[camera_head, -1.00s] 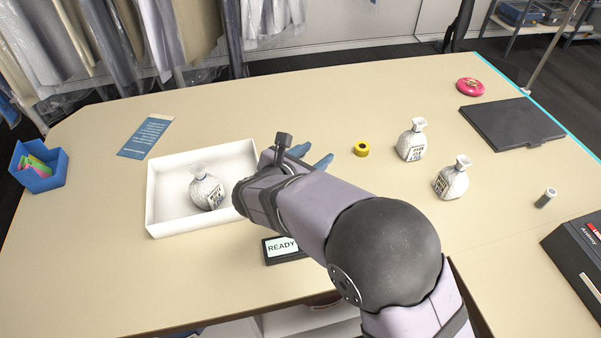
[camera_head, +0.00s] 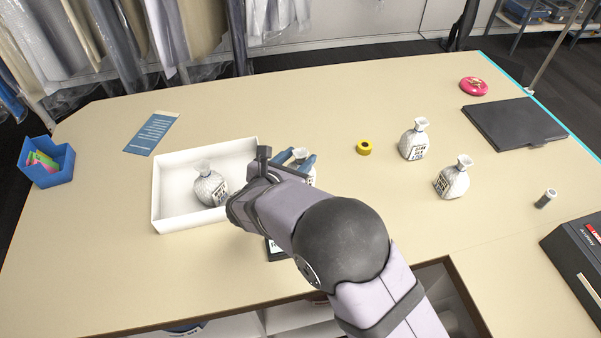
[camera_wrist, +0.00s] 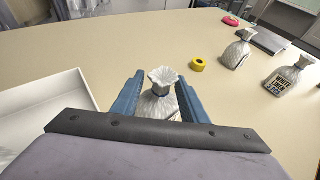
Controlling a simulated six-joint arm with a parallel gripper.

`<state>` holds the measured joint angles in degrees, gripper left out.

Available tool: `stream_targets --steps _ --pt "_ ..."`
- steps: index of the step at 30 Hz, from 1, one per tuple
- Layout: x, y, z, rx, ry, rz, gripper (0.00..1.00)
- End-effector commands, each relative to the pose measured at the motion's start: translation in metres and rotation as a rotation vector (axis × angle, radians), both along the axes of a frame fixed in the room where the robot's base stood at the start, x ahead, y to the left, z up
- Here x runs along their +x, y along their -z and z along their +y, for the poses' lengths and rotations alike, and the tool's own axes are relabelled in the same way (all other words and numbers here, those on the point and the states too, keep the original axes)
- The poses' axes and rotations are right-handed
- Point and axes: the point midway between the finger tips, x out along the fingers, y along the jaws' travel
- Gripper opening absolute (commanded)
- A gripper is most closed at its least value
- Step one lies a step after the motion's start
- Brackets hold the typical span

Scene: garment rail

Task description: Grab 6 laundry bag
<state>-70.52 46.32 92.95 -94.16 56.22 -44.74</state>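A white patterned laundry bag (camera_head: 299,155) with a tied neck is between the blue fingers of my gripper (camera_head: 294,160). In the wrist view the bag (camera_wrist: 160,98) shows its neck between the fingers (camera_wrist: 157,95), which look open around it; contact with its body is unclear and its base is hidden. Another bag (camera_head: 209,186) sits in the white tray (camera_head: 156,206), left of my gripper. Two more labelled bags stand apart on the right, a farther one (camera_head: 414,140) and a nearer one (camera_head: 453,178); both show in the wrist view.
A yellow ring (camera_head: 364,147) lies beyond my gripper. A pink disc (camera_head: 473,86), a black flat pad (camera_head: 514,123), a small cylinder (camera_head: 546,198) and a dark box (camera_head: 580,255) are at the right. A blue bin (camera_head: 48,165) and blue card (camera_head: 152,133) are left. A dark sign is mostly hidden.

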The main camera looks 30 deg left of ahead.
Motion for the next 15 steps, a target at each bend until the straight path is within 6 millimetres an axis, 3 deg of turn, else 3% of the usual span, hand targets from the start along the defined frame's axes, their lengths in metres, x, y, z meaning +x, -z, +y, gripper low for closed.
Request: stream_targets --steps 9,15 --pt "0.034 0.011 0.000 -0.001 0.003 0.002 0.40" --pt "0.043 0.016 0.002 0.000 0.001 0.001 0.40"
